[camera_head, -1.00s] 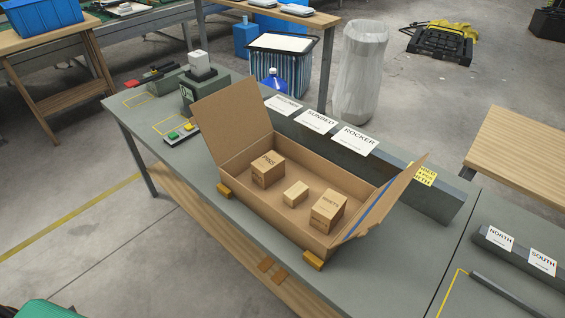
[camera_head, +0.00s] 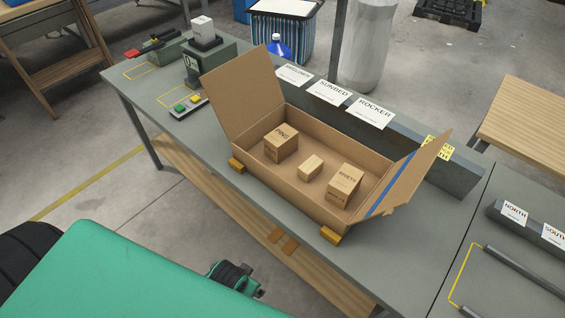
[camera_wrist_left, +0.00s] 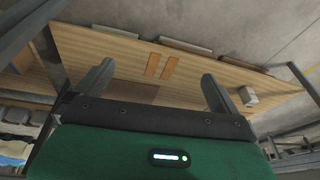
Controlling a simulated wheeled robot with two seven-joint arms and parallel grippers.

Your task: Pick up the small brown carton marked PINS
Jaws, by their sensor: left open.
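The small brown carton marked PINS (camera_head: 281,144) stands upright in the left part of an open cardboard box (camera_head: 318,209) on the grey workbench. A smaller plain carton (camera_head: 310,167) and a carton with other lettering (camera_head: 344,182) stand to its right in the same box. In the head view a dark part at the end of my green left arm, likely my left gripper (camera_head: 237,279), is low in front of the bench, well apart from the box. In the left wrist view my left gripper (camera_wrist_left: 158,85) has its two fingers spread with nothing between them. My right gripper is not in view.
The box's flaps stand up at left (camera_head: 243,100) and right (camera_head: 408,178). Yellow blocks (camera_head: 236,166) sit at its front corners. A grey rail with cards (camera_head: 370,112) runs behind it. A wooden shelf (camera_head: 230,215) lies below the bench top.

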